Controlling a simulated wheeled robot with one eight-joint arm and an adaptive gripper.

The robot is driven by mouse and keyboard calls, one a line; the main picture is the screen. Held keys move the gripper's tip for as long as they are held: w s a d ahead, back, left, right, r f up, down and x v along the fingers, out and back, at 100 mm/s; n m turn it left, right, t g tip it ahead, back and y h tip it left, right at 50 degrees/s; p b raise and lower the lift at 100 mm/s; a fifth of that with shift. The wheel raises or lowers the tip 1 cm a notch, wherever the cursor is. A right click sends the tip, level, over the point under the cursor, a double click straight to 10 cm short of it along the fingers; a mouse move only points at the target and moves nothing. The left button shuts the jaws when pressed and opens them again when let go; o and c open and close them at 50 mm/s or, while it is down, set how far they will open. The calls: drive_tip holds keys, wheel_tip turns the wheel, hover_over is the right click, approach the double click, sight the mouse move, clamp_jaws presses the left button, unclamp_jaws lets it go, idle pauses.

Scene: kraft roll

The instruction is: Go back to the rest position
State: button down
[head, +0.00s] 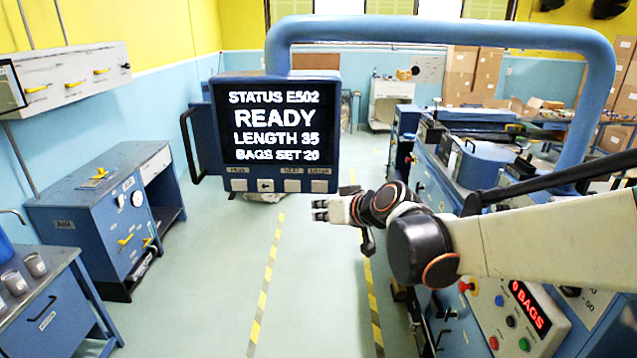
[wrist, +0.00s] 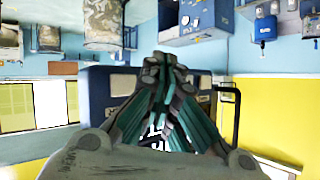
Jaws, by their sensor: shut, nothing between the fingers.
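My gripper (head: 322,210) is at the end of my arm, which reaches in from the right in the head view. It is in mid-air, below and to the right of the hanging display panel (head: 270,186), and points left. In the wrist view my gripper (wrist: 165,62) has its fingers together and nothing between them. The panel also shows in the wrist view (wrist: 124,84), partly hidden behind the fingers. In the head view its screen reads READY, LENGTH 35, BAGS SET 20, with several buttons under it.
A blue overhead pipe (head: 440,30) carries the panel. A blue machine (head: 445,180) stands on the right, with a lit control box (head: 515,320) below my arm. A blue cabinet (head: 85,235) and a bench (head: 50,320) stand on the left. The floor aisle (head: 310,290) between yellow-striped lines is clear.

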drive_tip(key=s+d+f+m+g+h+b, duration=0.1)
drive_tip(key=s+d+f+h+b, duration=0.1)
drive_tip(key=s+d+f+b, duration=0.4)
drive_tip(key=s+d+f+m+g+h+b, duration=0.1)
drive_tip(key=s+d+f+b, duration=0.5)
drive_tip(key=s+f+b, duration=0.7)
drive_tip(key=s+d+f+m+g+h+b, duration=0.1)
drive_tip(key=s+d+f+h+b, duration=0.3)
drive_tip(key=s+f+b, duration=0.5)
wheel_tip(320, 180, down, 6)
drive_tip(key=d+m+b, duration=0.1)
drive_tip(key=d+b, duration=0.1)
drive_tip(key=shift+s+d+f, duration=0.15)
drive_tip(key=shift+s+d, duration=0.25)
